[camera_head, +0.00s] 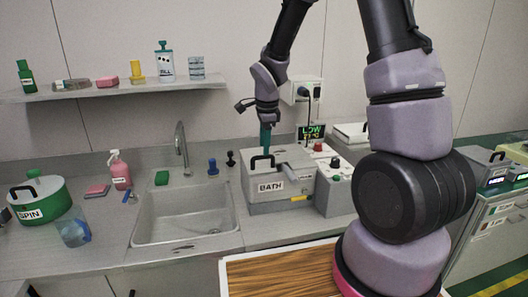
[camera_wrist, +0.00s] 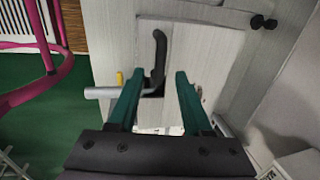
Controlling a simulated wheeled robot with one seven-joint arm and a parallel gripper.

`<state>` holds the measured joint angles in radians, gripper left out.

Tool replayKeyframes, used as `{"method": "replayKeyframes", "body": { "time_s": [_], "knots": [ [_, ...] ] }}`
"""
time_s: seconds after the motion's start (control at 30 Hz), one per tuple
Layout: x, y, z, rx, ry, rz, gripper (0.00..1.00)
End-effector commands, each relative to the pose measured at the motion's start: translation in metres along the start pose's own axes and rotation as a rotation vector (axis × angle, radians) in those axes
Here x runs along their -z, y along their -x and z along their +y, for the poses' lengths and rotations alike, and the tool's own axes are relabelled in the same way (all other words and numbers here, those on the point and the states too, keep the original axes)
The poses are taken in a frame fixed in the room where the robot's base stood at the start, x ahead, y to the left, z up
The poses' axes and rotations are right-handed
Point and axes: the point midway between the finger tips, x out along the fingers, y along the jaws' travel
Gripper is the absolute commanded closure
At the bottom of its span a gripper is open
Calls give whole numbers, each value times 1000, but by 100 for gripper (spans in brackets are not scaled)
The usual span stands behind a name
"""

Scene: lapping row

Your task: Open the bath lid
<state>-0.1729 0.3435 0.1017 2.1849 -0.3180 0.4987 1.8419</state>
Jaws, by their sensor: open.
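The bath is a grey box (camera_head: 262,190) labelled BATH, standing on the counter right of the sink. Its grey lid (camera_head: 292,161) looks shut and carries a black arched handle (camera_head: 262,160). In the wrist view the lid (camera_wrist: 190,45) is a pale panel, with the black handle (camera_wrist: 158,58) upright in the picture. My gripper (camera_head: 266,148) has green fingers pointing down just above the handle. In the wrist view my gripper (camera_wrist: 153,76) is open, with its fingers on either side of the handle's lower end. I cannot tell whether they touch it.
Left of the bath are the sink (camera_head: 185,213) and its tap (camera_head: 181,145). A green SPIN pot (camera_head: 38,200) is far left. A shelf (camera_head: 115,90) hangs behind.

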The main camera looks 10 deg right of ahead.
Motion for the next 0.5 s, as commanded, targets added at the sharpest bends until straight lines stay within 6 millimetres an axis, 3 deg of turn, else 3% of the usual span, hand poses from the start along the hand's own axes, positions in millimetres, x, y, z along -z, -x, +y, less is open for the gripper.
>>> {"method": "replayKeyframes", "body": {
  "time_s": [0.2, 0.5],
  "knots": [
    [0, -26, 0, -1, 0, 0, 50],
    [0, -32, 0, 0, 0, 0, 50]
  ]
}}
